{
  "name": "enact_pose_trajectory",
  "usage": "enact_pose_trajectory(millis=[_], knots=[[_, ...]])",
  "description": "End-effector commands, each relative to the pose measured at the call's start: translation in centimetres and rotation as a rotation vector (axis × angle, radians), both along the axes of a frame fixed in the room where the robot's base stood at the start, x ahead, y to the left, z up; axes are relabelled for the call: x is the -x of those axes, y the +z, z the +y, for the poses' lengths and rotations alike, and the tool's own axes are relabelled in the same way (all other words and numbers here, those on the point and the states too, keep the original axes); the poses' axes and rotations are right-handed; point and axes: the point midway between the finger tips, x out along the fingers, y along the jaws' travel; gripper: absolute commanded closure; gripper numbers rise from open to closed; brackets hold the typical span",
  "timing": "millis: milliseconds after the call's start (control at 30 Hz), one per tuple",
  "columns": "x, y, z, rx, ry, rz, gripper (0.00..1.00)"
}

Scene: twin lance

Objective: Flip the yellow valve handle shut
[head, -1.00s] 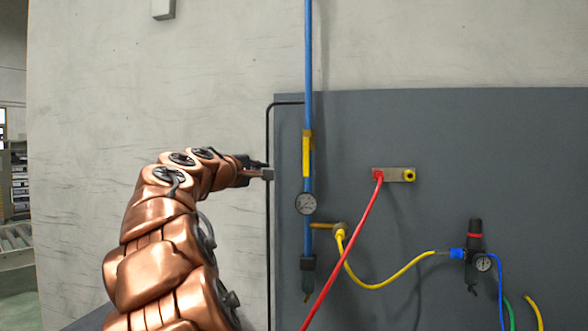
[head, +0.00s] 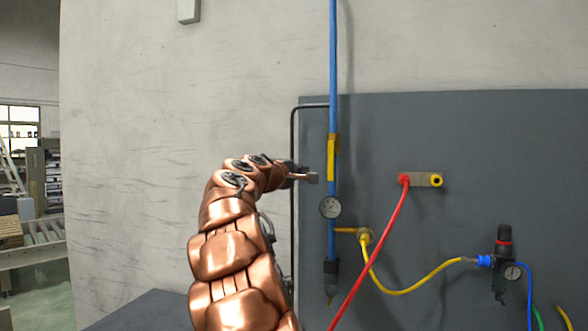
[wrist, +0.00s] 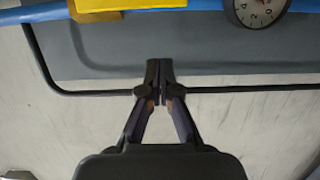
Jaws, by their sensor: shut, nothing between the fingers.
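The yellow valve handle (head: 332,157) lies along the vertical blue pipe (head: 333,60), above the round gauge (head: 330,208). In the wrist view the yellow handle (wrist: 100,8) is at the top left, partly cut off by the frame edge, and the gauge (wrist: 257,8) is at the top right. My gripper (head: 314,178) is just left of the pipe, near the handle's lower end. In the wrist view my gripper (wrist: 160,66) is shut and empty, its tips apart from the handle and the pipe.
A thin black tube (head: 293,140) runs beside the panel's left edge. A red hose (head: 375,250) hangs from a bracket (head: 428,180) on the grey panel (head: 520,140). A yellow hose (head: 405,290) leads to a regulator (head: 504,260). The wall left of my arm is clear.

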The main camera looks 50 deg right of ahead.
Motion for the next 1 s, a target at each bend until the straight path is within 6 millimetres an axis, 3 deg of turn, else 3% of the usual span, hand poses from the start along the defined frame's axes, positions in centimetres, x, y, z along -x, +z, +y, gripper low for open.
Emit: enact_pose_trajectory(millis=[200,633,1000], knots=[[-0.2,0.3,-2.1,0.003,0.001,-0.001,1.0],[2.9,0.3,-3.0,0.004,0.0,0.0,1.0],[3.5,0.1,-3.3,0.002,0.002,0.0,1.0]])
